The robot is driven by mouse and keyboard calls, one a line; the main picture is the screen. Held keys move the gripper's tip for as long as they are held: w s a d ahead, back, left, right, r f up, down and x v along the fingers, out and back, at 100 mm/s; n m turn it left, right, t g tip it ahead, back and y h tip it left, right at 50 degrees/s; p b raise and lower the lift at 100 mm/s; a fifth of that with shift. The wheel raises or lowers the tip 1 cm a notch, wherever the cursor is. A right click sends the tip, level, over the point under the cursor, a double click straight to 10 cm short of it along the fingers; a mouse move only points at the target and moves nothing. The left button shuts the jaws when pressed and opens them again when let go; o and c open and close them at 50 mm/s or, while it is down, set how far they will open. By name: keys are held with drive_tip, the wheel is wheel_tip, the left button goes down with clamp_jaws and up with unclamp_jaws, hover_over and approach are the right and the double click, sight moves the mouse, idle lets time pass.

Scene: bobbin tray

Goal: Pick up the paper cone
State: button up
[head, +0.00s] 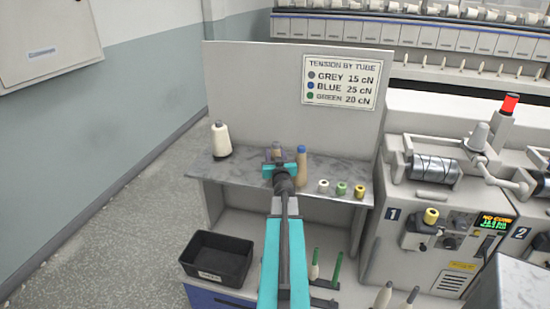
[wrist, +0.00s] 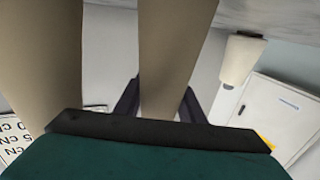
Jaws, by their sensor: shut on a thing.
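A tan paper cone (head: 277,147) stands upright at the grey shelf, mostly hidden behind my gripper (head: 278,157) in the head view. In the wrist view the paper cone (wrist: 172,50) runs between my two dark fingers, and my gripper (wrist: 160,105) is shut on it. I cannot tell whether its base touches the shelf. A second tan cone with a blue tip (head: 301,169) stands close to the right of my gripper. This second cone (wrist: 40,60) fills the left of the wrist view.
The shelf (head: 235,169) also carries a cream yarn cone (head: 221,139) at left and small spools (head: 341,188) at right. A back panel (head: 250,90) with a tension sign (head: 339,82) stands behind. A black bin (head: 216,258) sits below; the winding machine (head: 440,200) is at right.

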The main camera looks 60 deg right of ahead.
wheel_tip(320, 180, up, 10)
drive_tip(key=p, duration=0.4)
drive_tip(key=shift+f, duration=0.1)
idle(0.9)
